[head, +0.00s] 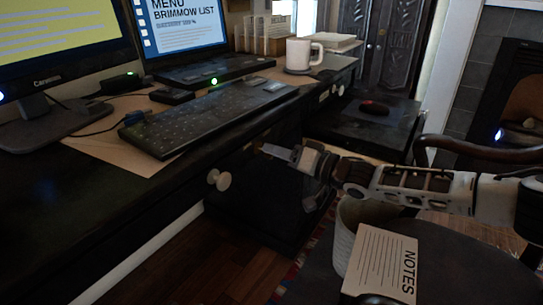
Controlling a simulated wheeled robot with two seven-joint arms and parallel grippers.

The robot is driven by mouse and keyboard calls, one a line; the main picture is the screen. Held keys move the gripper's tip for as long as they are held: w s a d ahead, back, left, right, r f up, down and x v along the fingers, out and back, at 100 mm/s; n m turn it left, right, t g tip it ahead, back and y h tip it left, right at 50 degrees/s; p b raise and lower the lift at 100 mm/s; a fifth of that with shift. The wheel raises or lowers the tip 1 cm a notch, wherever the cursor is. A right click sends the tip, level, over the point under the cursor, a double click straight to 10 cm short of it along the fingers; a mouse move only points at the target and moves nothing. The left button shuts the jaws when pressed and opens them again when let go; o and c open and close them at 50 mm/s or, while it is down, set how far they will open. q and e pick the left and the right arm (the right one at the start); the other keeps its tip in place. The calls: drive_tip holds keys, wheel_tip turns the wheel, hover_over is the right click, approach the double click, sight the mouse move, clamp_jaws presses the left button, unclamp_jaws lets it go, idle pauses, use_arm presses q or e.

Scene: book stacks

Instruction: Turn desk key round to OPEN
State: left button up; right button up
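My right gripper (276,152) reaches in from the right and points left at the dark front of the desk (120,215), just below the desktop edge. Its fingers overlap in this view, so I cannot tell whether they are open or shut. I cannot make out the desk key or any OPEN mark; the fingertips and the dark may hide them. A pale round knob (219,180) on the desk front is left of and below the fingertips, apart from them.
A keyboard (205,118) lies on the desktop above the gripper. A white mug (303,53) stands further back. Below my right arm are a pale bin (347,235) and a NOTES sheet (381,266) on a dark seat. A wooden chair arm (470,150) is behind the arm.

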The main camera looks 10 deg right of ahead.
drive_tip(key=shift+x, duration=0.8)
use_arm(q)
drive_tip(key=shift+d+r, duration=0.1)
drive_tip(key=shift+r, duration=0.2)
use_arm(e)
drive_tip(key=shift+w+a, duration=0.1)
drive_tip(key=shift+w, duration=0.05)
clamp_jaws()
